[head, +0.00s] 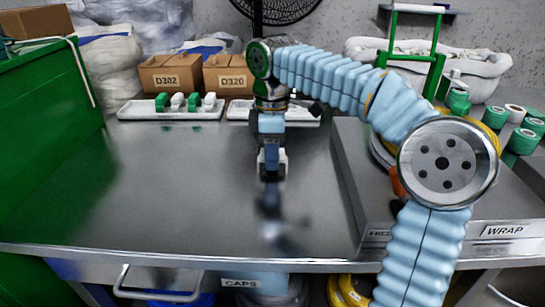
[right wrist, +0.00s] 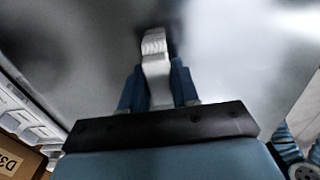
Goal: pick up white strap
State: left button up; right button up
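White straps (head: 177,101) stand upright between green ones (head: 162,102) in a white tray (head: 138,112) at the back left of the metal table. I take these small white pieces to be the white straps. My right gripper (head: 270,172) points down over the middle of the table, right of and nearer than that tray. My left gripper is out of view.
A second white tray (head: 300,118) sits behind my right gripper, partly hidden. Boxes marked D302 (head: 172,78) and D320 (head: 230,77) stand behind the trays. A raised grey platform (head: 345,165) with green rolls (head: 522,141) is at right. The left table surface (head: 170,190) is clear.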

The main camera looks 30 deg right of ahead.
grip_shut()
jog(key=shift+r, duration=0.1)
